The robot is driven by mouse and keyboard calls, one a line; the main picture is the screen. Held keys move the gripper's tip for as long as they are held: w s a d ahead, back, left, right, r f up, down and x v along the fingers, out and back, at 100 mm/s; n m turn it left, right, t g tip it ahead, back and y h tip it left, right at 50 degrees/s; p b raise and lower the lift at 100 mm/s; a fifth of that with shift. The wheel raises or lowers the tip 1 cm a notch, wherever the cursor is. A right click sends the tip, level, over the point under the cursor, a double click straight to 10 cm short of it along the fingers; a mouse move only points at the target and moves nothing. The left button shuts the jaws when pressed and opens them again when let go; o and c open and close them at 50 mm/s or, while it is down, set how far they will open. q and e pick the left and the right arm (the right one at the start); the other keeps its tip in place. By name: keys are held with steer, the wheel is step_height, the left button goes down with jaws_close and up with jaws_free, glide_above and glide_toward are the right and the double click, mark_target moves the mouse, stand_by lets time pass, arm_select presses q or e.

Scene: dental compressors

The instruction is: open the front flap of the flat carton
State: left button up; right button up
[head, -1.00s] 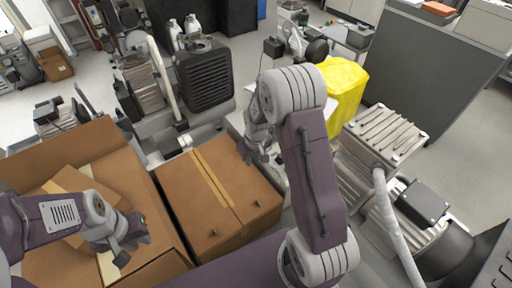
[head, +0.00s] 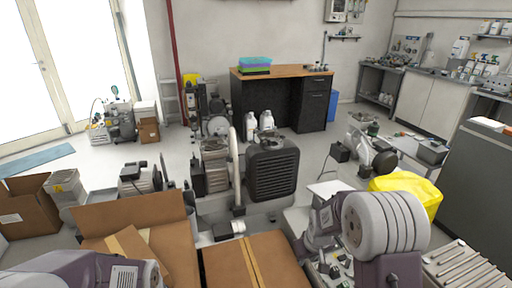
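The flat carton (head: 238,264) is brown cardboard with a paler tape strip along its middle. It is at the bottom centre of the head view with its top closed. Only the far part of its top shows; its front side and front flap are below the picture edge. My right gripper (head: 322,256) is at the carton's right, pointing down, partly cut off and against clutter. Its fingers are too unclear to tell open from shut, and I see nothing held. My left forearm shows at the bottom left; its gripper is out of view.
A larger carton (head: 128,214) with raised flaps stands left of the flat carton. Behind are a black ribbed compressor unit (head: 272,174) and white bottles (head: 251,126). A yellow covered item (head: 408,190) and a ribbed metal machine (head: 462,270) are at the right.

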steer(key=s+a+r+m+g, duration=0.1)
steer(key=s+a+r, duration=0.1)
steer(key=s, duration=0.7)
steer(key=s+a+r+m+g, duration=0.1)
steer(key=s+r, duration=0.1)
steer(key=s, duration=0.6)
step_height(320, 180, up, 16)
steer(key=p, duration=1.6)
steer(key=shift+s+p, duration=0.35)
steer(key=shift+p, duration=0.05)
steer(key=shift+r, duration=0.1)
